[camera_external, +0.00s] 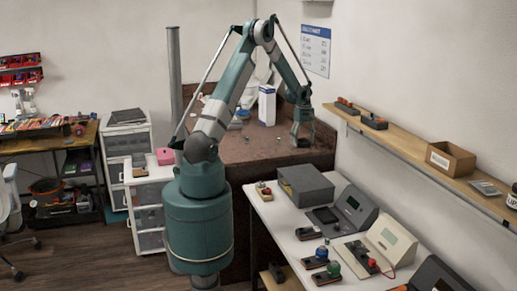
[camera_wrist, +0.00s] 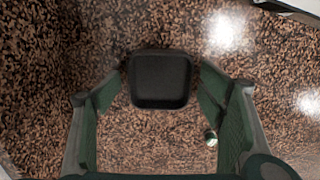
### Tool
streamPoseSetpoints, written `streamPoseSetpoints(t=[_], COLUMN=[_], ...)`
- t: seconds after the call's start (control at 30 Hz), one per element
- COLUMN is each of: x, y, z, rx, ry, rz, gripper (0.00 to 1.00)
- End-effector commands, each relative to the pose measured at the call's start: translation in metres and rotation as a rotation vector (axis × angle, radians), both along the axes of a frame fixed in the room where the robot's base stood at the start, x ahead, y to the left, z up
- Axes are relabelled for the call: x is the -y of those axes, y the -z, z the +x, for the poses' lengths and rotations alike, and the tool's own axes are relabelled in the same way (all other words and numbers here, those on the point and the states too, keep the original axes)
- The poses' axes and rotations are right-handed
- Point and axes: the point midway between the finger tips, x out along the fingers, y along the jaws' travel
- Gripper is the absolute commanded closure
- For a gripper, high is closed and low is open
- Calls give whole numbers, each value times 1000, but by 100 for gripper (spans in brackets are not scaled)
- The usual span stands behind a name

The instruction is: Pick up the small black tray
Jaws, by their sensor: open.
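The small black tray (camera_wrist: 160,79) lies on the brown speckled worktop in the wrist view. It is a rounded square with a raised rim, just ahead of and between my fingertips. My gripper (camera_wrist: 160,98) is open, with one green finger on each side of the tray and nothing held. In the external view my gripper (camera_external: 302,140) points down low over the brown worktop near its front right corner. A dark shape under it there is probably the tray, mostly hidden by the fingers.
A small round greenish item (camera_wrist: 210,137) lies near my right finger in the wrist view. A white and blue box (camera_external: 267,105) stands on the brown worktop (camera_external: 250,150) to the left. A white table with a grey box (camera_external: 306,185) and several devices stands in front.

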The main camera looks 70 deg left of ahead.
Motion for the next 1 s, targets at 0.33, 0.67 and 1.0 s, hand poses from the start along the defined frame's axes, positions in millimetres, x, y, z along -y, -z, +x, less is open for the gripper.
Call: streamPoseSetpoints(t=[0.33, 0.67, 1.0], x=[0, 0, 0], y=[0, 0, -6], z=[0, 0, 0], rx=[0, 0, 0], ry=[0, 0, 0], rz=[0, 0, 0], gripper=[34, 61, 61])
